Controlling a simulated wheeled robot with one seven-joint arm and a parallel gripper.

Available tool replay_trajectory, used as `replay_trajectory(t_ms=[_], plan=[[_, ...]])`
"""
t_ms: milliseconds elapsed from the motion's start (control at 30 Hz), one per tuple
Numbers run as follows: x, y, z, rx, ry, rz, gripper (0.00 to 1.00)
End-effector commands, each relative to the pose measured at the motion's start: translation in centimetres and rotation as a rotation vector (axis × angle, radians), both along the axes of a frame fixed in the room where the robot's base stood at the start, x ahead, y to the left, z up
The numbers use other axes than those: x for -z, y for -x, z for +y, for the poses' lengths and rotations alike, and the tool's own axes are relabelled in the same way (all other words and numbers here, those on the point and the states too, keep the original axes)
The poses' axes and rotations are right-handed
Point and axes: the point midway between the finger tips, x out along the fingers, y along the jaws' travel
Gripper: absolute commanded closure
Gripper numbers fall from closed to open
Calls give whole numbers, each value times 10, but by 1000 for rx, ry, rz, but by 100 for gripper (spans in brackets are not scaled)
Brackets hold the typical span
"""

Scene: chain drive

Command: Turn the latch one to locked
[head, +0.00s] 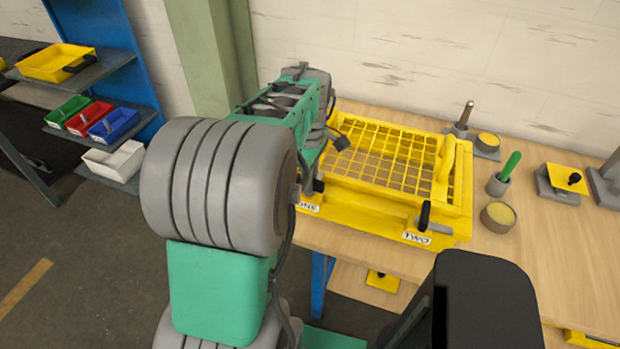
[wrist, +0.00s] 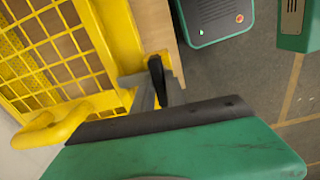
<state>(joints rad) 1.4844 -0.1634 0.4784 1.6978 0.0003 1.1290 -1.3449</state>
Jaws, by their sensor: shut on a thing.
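A yellow guard (head: 335,196) with a mesh top lies on the wooden bench. Its front face carries a label ONE (head: 308,207) at the left and a label TWO (head: 417,238) at the right. Latch two (head: 424,215), a black lever, stands upright by the label TWO.
A yellow handle (head: 445,157) rises from the guard's right end. Cups, one with a green-handled tool (head: 509,168), and a steel pin (head: 465,114) stand right of the guard. Shelves with coloured bins (head: 113,124) are at the left.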

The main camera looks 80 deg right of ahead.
Motion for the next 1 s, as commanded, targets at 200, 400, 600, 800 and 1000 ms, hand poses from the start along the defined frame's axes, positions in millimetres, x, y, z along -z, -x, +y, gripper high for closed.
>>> replay_trajectory(t_ms=[200, 400, 600, 800, 1000], plan=[[-1, -1, -1, -54, 3, -1, 100], [-1, -1, -1, -65, 3, -1, 100], [-1, -1, -1, -65, 3, -1, 100], [-1, -1, 0, -64, 2, -1, 72], [0, 0, 0, -63, 1, 0, 62]])
